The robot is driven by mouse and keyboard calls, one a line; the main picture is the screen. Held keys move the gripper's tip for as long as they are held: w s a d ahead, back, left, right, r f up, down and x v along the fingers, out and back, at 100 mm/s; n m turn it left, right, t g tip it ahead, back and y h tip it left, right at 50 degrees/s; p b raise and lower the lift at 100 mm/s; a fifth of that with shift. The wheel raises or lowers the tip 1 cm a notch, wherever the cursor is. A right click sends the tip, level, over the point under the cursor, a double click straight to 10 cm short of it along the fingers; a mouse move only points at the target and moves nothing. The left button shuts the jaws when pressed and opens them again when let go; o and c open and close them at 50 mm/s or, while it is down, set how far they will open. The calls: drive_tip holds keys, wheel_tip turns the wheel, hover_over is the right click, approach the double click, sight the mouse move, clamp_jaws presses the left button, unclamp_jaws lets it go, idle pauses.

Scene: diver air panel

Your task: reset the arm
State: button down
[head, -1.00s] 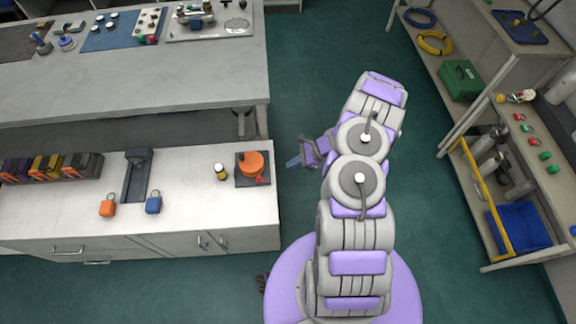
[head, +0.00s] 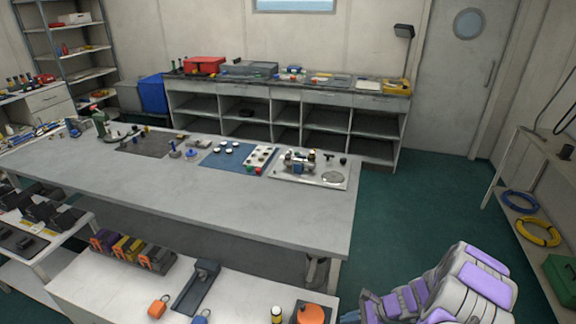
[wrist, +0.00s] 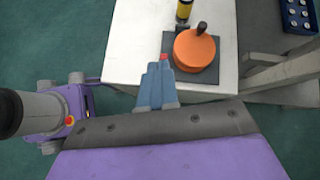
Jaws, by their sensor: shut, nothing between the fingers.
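My arm shows at the lower right of the head view, folded beside the near cabinet. My gripper (wrist: 157,84) is shut and empty in the wrist view, its blue-grey fingers together. It points toward the edge of the white cabinet top (wrist: 136,45), just short of the orange round knob (wrist: 194,49) on its dark plate. In the head view only a small blue-grey piece of the gripper (head: 351,317) shows at the bottom edge, by the orange knob (head: 311,314).
A yellow-and-black small cylinder (head: 277,315) stands beside the knob. Orange (head: 157,307) and blue (head: 201,317) padlocks lie on the cabinet. A long grey workbench (head: 200,190) stands behind. A shelf with hoses (head: 538,232) is at right. Green floor (head: 420,195) is clear between.

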drive_tip(key=s+a+r+n+g+h, duration=0.1)
drive_tip(key=s+a+r+n, duration=0.25)
drive_tip(key=r, duration=0.45)
drive_tip(key=s+a+r+n+g, duration=0.2)
drive_tip(key=s+a+r+n, duration=0.15)
drive_tip(key=r, duration=0.35)
drive_tip(key=s+a+r+n+g+h, duration=0.1)
drive_tip(key=s+a+r+n, duration=0.2)
drive_tip(key=r, duration=0.5)
drive_tip(key=s+d+r+n+h, duration=0.2)
drive_tip(key=s+r+n+h, duration=0.1)
drive_tip(key=s, duration=0.8)
drive_tip(key=s+d+r+n+h, duration=0.2)
drive_tip(key=s+r+n+h, duration=0.2)
drive_tip(key=s+r, duration=0.4)
drive_tip(key=s+n, duration=0.1)
drive_tip(key=s, duration=0.3)
drive_tip(key=shift+h, duration=0.3)
drive_tip(key=shift+r, duration=0.1)
